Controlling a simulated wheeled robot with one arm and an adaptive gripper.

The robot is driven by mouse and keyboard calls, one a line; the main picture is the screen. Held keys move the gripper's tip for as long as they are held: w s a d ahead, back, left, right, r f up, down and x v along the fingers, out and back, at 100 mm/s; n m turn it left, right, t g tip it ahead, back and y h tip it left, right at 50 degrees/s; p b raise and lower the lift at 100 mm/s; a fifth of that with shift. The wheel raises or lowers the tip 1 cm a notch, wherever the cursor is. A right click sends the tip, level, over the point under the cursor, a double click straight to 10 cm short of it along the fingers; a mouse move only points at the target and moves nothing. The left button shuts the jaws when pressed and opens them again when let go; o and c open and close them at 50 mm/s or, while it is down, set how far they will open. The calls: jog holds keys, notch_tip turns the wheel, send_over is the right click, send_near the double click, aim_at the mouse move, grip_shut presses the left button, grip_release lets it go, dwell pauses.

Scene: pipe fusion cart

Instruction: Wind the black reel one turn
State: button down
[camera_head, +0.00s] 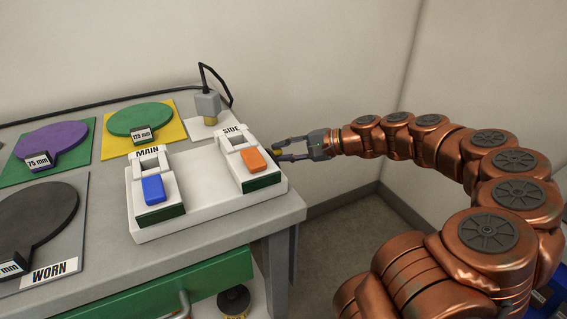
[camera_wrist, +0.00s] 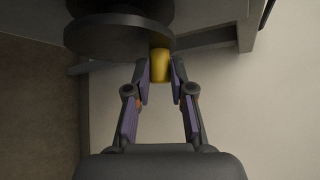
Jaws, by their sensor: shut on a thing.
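The black reel (camera_wrist: 120,37) shows at the top of the wrist view as dark round discs, cut off by the frame edge. A yellow handle (camera_wrist: 160,66) stands at its rim. My gripper (camera_wrist: 160,78) is shut on this handle, with one finger on each side. In the head view my gripper (camera_head: 278,150) is beside the right end of the bench, close to the white double holder. The reel is hidden in the head view, and only a bit of yellow shows at the fingertips.
The white holder (camera_head: 210,213) carries a MAIN slot with a blue block (camera_head: 154,189) and a SIDE slot with an orange block (camera_head: 253,160). Coloured discs lie on plates at left. A green drawer (camera_head: 150,292) is below. A wall stands behind; floor shows right of the bench.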

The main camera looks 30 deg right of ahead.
jog(key=s+f+n+g+y+b, duration=0.1)
jog(key=s+f+n+y+b, duration=0.1)
jog(key=n+y+b, duration=0.5)
jog(key=s+f+n+g+y+b, duration=0.1)
jog(key=s+f+n+y+b, duration=0.1)
jog(key=n+y+b, duration=0.6)
jog(key=shift+s+n+g+b, duration=0.35)
jog(key=shift+n+b, duration=2.85)
jog(key=shift+n, duration=1.3)
jog(key=shift+y, duration=0.3)
jog(key=c, duration=1)
grip_release()
jog(key=shift+r, duration=0.1)
